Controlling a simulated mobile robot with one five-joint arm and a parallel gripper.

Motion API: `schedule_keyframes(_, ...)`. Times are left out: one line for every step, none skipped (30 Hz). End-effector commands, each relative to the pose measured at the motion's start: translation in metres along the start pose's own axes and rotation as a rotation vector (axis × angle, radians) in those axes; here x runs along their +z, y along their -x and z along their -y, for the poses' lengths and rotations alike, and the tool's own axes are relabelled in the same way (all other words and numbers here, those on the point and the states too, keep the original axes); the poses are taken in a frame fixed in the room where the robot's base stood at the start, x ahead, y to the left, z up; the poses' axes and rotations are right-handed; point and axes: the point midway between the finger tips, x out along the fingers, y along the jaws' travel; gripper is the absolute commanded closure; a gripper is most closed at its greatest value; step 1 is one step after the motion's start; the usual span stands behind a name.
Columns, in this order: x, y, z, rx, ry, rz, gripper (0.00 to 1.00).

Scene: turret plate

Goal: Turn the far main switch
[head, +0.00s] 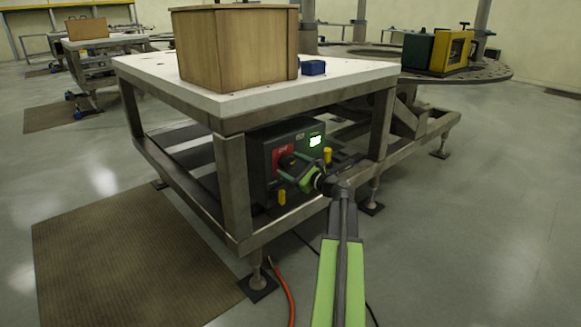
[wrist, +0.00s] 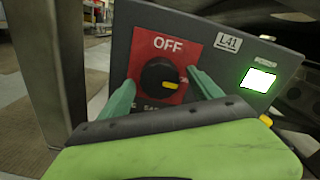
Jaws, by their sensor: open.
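The main switch is a round black knob (wrist: 158,74) with a yellow mark on a red plate (wrist: 196,46). "OFF" is printed above the knob; lettering below it is partly hidden. The yellow mark points to the right and slightly down, not up at "OFF". The plate is on the front of a dark grey control box (head: 262,167) under the white-topped table. My gripper (wrist: 162,77) is open, with one green finger left of the knob and one right of it. I cannot tell whether either finger touches it. In the head view, my gripper (head: 284,168) reaches the red plate.
The box carries an "L41" label (wrist: 229,42) and a lit green-white display (wrist: 258,80). A steel table leg (head: 233,185) stands left of the box. A low frame rail (head: 285,222) runs below it. An orange hose (head: 283,290) lies on the floor in front.

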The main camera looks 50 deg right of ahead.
Motion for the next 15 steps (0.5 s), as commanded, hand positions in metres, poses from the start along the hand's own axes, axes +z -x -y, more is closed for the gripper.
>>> schedule_keyframes(0.0000, 0.0002, 0.0001, 0.000, 0.000, 0.000, 0.26)
schedule_keyframes(0.0000, 0.0002, 0.0001, 0.000, 0.000, 0.000, 0.28)
schedule_keyframes(-0.0001, 0.0004, 0.0001, 0.000, 0.000, 0.000, 0.33)
schedule_keyframes(-0.0001, 0.0004, 0.0001, 0.000, 0.000, 0.000, 0.37)
schedule_keyframes(-0.0001, 0.0004, 0.0001, 0.000, 0.000, 0.000, 0.41)
schedule_keyframes(-0.0001, 0.0005, 0.0002, 0.000, 0.000, 0.000, 0.46)
schedule_keyframes(-0.0001, 0.0005, 0.0002, 0.000, 0.000, 0.000, 0.50)
schedule_keyframes(-0.0001, 0.0005, 0.0003, 0.000, 0.000, 0.000, 0.54)
schedule_keyframes(-0.0001, 0.0006, 0.0003, 0.000, 0.000, 0.000, 0.59)
schedule_keyframes(-0.0002, 0.0006, 0.0003, 0.000, 0.000, 0.000, 0.63)
schedule_keyframes(-0.0002, 0.0007, 0.0003, 0.000, 0.000, 0.000, 0.67)
schedule_keyframes(-0.0002, 0.0007, 0.0003, 0.000, 0.000, 0.000, 0.72)
schedule_keyframes(-0.0002, 0.0007, 0.0003, 0.000, 0.000, 0.000, 0.76)
schedule_keyframes(-0.0002, 0.0007, 0.0003, 0.000, 0.000, 0.000, 0.80)
schedule_keyframes(-0.0002, 0.0008, 0.0003, 0.000, 0.000, 0.000, 0.85)
